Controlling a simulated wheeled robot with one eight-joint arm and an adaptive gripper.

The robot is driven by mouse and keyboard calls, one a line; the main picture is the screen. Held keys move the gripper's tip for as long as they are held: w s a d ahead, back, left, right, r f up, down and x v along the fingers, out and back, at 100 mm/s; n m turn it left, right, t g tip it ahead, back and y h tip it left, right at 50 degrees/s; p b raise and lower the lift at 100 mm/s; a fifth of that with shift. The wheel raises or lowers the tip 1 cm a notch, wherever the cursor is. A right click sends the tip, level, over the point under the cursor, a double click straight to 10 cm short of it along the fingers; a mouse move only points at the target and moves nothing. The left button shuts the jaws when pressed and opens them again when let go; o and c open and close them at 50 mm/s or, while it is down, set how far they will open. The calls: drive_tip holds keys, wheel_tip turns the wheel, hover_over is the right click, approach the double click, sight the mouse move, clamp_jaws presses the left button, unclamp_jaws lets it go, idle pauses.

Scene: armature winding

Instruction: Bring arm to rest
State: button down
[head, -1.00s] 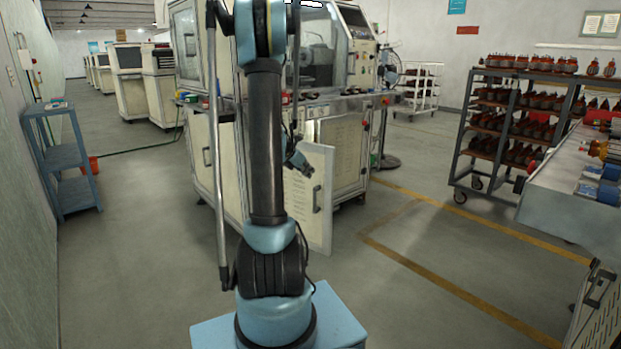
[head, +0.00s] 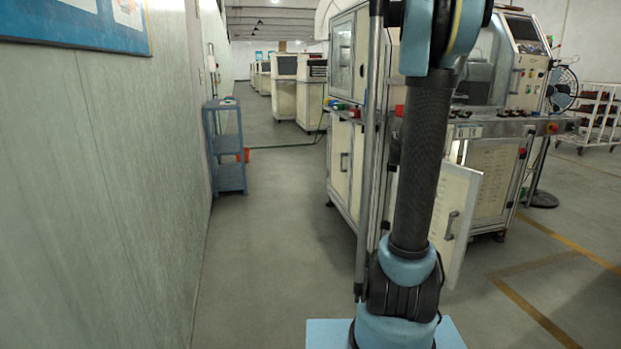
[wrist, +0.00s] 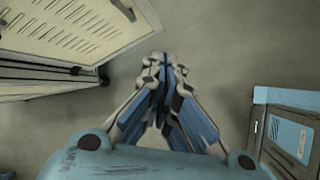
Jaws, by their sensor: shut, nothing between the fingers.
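My gripper (wrist: 166,72) shows in the wrist view, with its fingers together and nothing between them. It points down over bare floor (wrist: 215,60). The gripper itself does not show in the head view now; my upright arm hides part of the scene there. In the wrist view, a vented cream panel (wrist: 85,30) is at the upper left of the gripper, apart from it.
The winding machine (head: 470,190) stands close behind my arm, with a cream door (head: 455,210) hanging open. A blue shelf (head: 228,150) stands by the left wall (head: 100,180). A fan (head: 562,88) is at the right. The floor (head: 270,250) left of my arm is clear.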

drive_tip(key=s+a+f+m+y, duration=0.3)
drive_tip(key=s+a+m, duration=0.4)
drive_tip(key=s+a, duration=0.4)
drive_tip(key=s+a+f+m+y, duration=0.3)
drive_tip(key=s+a+m, duration=0.5)
drive_tip(key=s+a, duration=0.4)
drive_tip(key=s, duration=0.4)
drive_tip(key=shift+s+a+g, duration=0.3)
drive_tip(key=shift+s+g, duration=0.05)
drive_tip(key=shift+g, duration=0.05)
